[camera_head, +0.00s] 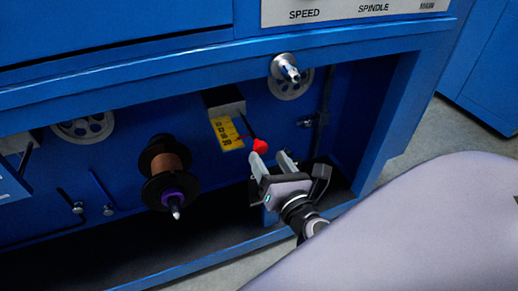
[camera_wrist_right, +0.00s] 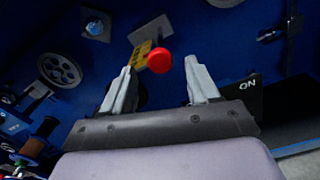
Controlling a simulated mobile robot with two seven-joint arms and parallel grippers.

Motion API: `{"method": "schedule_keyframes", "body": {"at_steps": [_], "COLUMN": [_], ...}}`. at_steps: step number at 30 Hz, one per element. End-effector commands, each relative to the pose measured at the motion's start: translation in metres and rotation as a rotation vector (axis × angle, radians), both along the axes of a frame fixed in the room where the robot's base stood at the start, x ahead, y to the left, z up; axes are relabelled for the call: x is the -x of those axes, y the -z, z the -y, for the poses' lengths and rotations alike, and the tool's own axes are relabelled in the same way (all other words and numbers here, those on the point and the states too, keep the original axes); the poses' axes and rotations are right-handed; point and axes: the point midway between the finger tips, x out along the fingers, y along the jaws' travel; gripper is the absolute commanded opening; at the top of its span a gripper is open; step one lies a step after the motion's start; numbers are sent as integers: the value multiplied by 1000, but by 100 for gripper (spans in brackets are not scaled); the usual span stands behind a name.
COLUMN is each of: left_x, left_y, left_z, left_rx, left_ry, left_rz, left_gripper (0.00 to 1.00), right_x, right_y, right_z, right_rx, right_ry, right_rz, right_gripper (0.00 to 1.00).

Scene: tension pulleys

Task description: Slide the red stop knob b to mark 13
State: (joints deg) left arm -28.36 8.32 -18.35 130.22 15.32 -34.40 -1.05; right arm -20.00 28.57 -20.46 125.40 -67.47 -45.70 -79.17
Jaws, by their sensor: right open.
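The red stop knob (camera_head: 260,146) sits at the lower end of a dark rod, just right of a yellow scale (camera_head: 227,132) with black marks. In the right wrist view the red knob (camera_wrist_right: 159,60) shows beyond the fingertips, between them in the picture, and partly covers the yellow scale (camera_wrist_right: 141,53). My right gripper (camera_head: 271,158) is open just below the knob. In the right wrist view its fingers (camera_wrist_right: 164,64) are spread, with nothing between them. The scale's numbers are too small to read. My left gripper is not in view.
A copper wire spool (camera_head: 170,165) on a spindle stands left of the scale. A metal roller (camera_head: 285,67) juts out above right. The blue cabinet's overhanging beam (camera_head: 190,80) and right side wall bound the recess. A dark ON panel (camera_wrist_right: 245,92) lies right of the fingers.

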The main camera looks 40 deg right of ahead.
Motion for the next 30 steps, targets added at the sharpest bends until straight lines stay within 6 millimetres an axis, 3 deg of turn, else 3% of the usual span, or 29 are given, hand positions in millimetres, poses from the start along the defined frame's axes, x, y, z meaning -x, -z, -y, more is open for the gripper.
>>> {"method": "schedule_keyframes", "body": {"at_steps": [10,23,24,29,30], "left_x": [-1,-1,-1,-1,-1], "left_y": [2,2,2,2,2], "left_z": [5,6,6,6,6], "left_rx": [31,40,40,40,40], "left_ry": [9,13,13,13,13], "left_rz": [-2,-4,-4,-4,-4], "left_gripper": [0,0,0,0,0], "right_x": [-41,-50,-50,-50,-50], "right_y": [1,0,0,0,0], "right_z": [10,12,12,12,12], "right_rx": [-1,-1,-1,-1,-1], "right_ry": [0,-1,-1,-1,0], "right_rz": [1,-2,-2,-2,-1], "right_gripper": [60,60,54,1,0]}}
